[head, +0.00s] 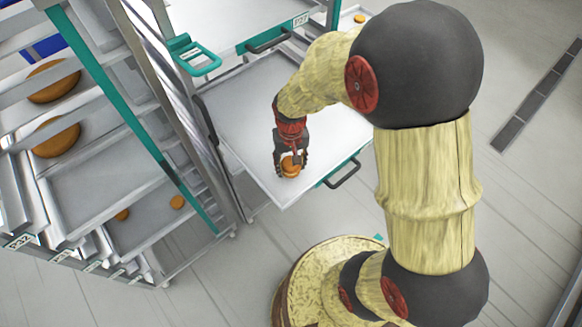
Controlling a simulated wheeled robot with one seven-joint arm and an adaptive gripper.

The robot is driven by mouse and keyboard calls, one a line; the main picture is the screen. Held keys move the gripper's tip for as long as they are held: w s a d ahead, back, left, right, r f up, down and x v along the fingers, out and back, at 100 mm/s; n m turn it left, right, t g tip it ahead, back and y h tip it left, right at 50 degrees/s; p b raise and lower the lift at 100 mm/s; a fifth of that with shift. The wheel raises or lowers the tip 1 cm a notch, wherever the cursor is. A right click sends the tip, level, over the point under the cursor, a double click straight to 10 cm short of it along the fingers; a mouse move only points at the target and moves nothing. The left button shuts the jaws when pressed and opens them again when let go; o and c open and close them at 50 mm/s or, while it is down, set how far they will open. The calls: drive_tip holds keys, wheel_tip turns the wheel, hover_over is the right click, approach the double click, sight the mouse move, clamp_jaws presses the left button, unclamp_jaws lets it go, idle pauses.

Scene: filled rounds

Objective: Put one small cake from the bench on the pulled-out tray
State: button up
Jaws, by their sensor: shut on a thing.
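My gripper (291,160) points down over the front part of the pulled-out tray (240,112), near its front edge. It is shut on a small round orange-brown cake (290,171). The cake is at or just above the tray surface; I cannot tell if it touches. The rest of the tray that shows is bare, and my arm hides its right part.
A metal rack (172,95) with green trim stands at the left, close to the tray. Its shelves hold large brown rounds (55,138) and small orange ones (177,202). Another tray (215,22) lies above and behind, with a small round (359,18) near it. Grey floor (515,185) is open at right.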

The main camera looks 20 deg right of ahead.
drive_tip(key=shift+f, duration=0.8)
drive_tip(key=shift+r, duration=0.1)
drive_tip(key=o, duration=0.3)
drive_tip(key=shift+f, duration=0.2)
drive_tip(key=o, duration=0.5)
drive_tip(key=shift+c, duration=0.2)
